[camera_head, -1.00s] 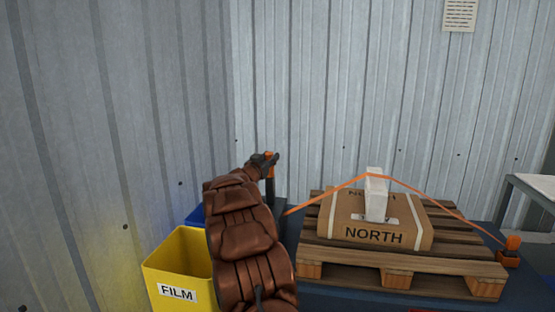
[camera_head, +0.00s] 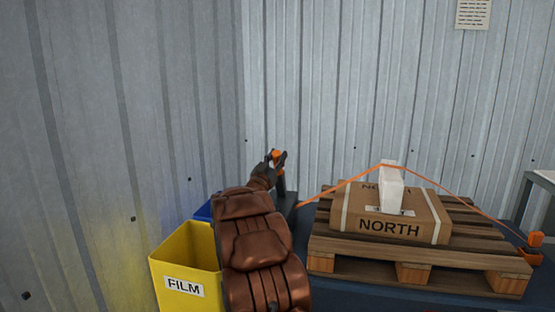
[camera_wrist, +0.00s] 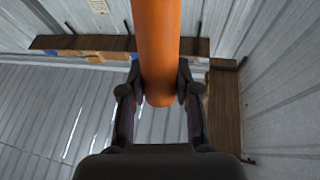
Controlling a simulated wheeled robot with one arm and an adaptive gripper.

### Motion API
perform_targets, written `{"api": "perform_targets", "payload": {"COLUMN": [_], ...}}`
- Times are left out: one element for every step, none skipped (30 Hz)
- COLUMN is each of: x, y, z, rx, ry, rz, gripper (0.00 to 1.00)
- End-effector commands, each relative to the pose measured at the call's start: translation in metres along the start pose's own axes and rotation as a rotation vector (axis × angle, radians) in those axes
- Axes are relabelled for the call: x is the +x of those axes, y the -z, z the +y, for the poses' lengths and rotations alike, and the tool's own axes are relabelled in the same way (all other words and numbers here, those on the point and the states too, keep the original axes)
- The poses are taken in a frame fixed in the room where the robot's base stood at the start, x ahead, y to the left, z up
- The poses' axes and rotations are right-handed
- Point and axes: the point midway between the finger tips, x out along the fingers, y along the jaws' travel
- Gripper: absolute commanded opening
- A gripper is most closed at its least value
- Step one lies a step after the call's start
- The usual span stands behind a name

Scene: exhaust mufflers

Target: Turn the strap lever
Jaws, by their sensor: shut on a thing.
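The orange strap lever (camera_wrist: 160,50) fills the top middle of the wrist view. My gripper (camera_wrist: 160,92) is shut on it, with a finger against each side of its rounded end. In the head view my gripper (camera_head: 277,160) is at the end of my brown arm, and a bit of orange shows between its fingers. An orange strap (camera_head: 335,186) runs from near the lever's post, over a white block (camera_head: 390,190) on a carton marked NORTH (camera_head: 390,226), down to an orange fitting (camera_head: 534,246) at the right. The lever's base is mostly hidden.
The carton sits on a wooden pallet (camera_head: 415,255). A yellow bin marked FILM (camera_head: 185,262) stands left of my arm, with a blue bin (camera_head: 205,211) behind it. A corrugated wall (camera_head: 340,90) closes off the back. A table edge (camera_head: 545,180) shows at far right.

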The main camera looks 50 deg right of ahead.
Motion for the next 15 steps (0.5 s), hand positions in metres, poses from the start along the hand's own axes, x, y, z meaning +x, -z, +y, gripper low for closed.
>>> {"api": "perform_targets", "payload": {"x": [0.0004,0.0004,0.0004,0.0004,0.0004,0.0004,0.0004,0.0004,0.0003,0.0003,0.0003,0.0002,0.0001,0.0001,0.0001], "y": [-0.0031,-0.0030,-0.0031,-0.0031,-0.0029,-0.0027,-0.0025,-0.0022,-0.0019,-0.0017,-0.0016,-0.0013,-0.0012,-0.0011,-0.0009], "z": [0.0031,0.0030,0.0030,0.0029,0.0028,0.0026,0.0024,0.0021,0.0018,0.0015,0.0014,0.0008,0.0004,0.0001,0.0000], "rx": [-0.001,-0.001,-0.001,-0.001,-0.001,-0.001,-0.001,-0.001,-0.001,-0.001,-0.001,0.000,0.000,0.000,0.000], "ry": [-0.006,-0.006,-0.006,-0.006,-0.005,-0.005,-0.005,-0.004,-0.003,-0.003,-0.003,-0.002,-0.001,-0.001,-0.001], "rz": [-0.006,-0.006,-0.006,-0.006,-0.006,-0.006,-0.005,-0.005,-0.004,-0.004,-0.004,-0.004,-0.004,-0.003,-0.003], "gripper": [0.00,0.00,0.00,0.33,0.36,0.41,0.44,0.47,0.51,0.54,0.57,0.58,0.58,0.58,0.58]}}
